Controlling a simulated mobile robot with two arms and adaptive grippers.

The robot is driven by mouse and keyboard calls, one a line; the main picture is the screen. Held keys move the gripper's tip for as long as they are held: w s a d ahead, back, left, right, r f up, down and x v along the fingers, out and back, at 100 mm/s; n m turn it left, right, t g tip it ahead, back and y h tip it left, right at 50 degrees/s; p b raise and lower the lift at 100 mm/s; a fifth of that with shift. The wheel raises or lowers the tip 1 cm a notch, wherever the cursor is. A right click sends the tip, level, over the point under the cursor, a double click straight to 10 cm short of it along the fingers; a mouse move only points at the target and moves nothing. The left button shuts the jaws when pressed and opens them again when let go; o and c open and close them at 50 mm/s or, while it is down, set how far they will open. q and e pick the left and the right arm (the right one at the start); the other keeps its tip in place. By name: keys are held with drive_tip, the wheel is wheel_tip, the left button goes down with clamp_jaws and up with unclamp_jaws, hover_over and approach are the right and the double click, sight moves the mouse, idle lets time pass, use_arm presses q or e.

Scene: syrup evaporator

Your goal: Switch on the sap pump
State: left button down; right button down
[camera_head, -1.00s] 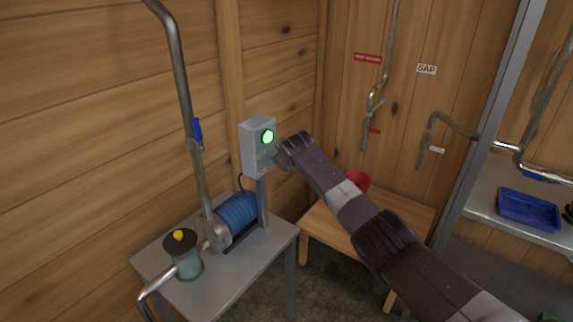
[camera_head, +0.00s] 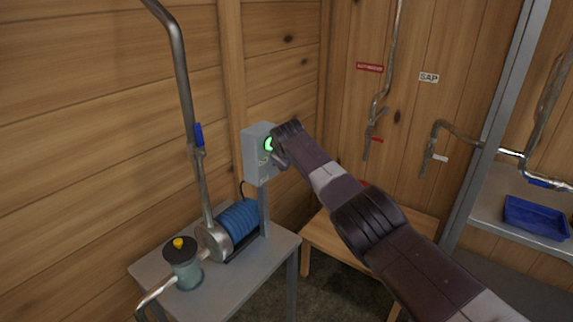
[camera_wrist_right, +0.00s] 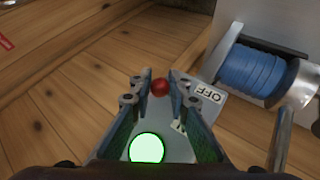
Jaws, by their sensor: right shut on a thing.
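The grey switch box (camera_head: 250,150) stands on a post beside the sap pump. Its round lamp glows green (camera_head: 268,144) and also shows large in the right wrist view (camera_wrist_right: 146,149). A red ball knob (camera_wrist_right: 160,87) lies between the fingertips of my right gripper (camera_wrist_right: 160,80), which is shut on it. An OFF label (camera_wrist_right: 209,95) shows beside the knob; a second label is mostly hidden by a finger. In the head view my right gripper (camera_head: 279,155) covers part of the box front. The sap pump has a blue motor (camera_head: 238,221). My left gripper is not in view.
The pump sits on a small grey table (camera_head: 240,272) with a strainer pot (camera_head: 183,267) and a tall pipe (camera_head: 183,75). A wooden bench (camera_head: 320,240) stands behind my right arm. A blue tray (camera_head: 535,217) lies on the right shelf.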

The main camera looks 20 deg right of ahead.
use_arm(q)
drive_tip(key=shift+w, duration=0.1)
use_arm(e)
drive_tip(key=shift+r, duration=0.15)
drive_tip(key=c, duration=1.8)
unclamp_jaws()
drive_tip(key=shift+w, duration=0.1)
drive_tip(key=shift+c, duration=0.2)
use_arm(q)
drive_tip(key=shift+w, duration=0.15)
use_arm(e)
drive_tip(key=shift+o, duration=0.2)
drive_tip(key=shift+a, duration=0.1)
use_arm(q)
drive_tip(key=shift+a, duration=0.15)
use_arm(e)
drive_tip(key=shift+s+a+r, duration=0.15)
drive_tip(key=shift+s+r, duration=0.3)
drive_tip(key=shift+s, duration=0.05)
drive_tip(key=v, duration=1)
drive_tip(key=shift+s, duration=0.25)
drive_tip(key=shift+r, duration=0.15)
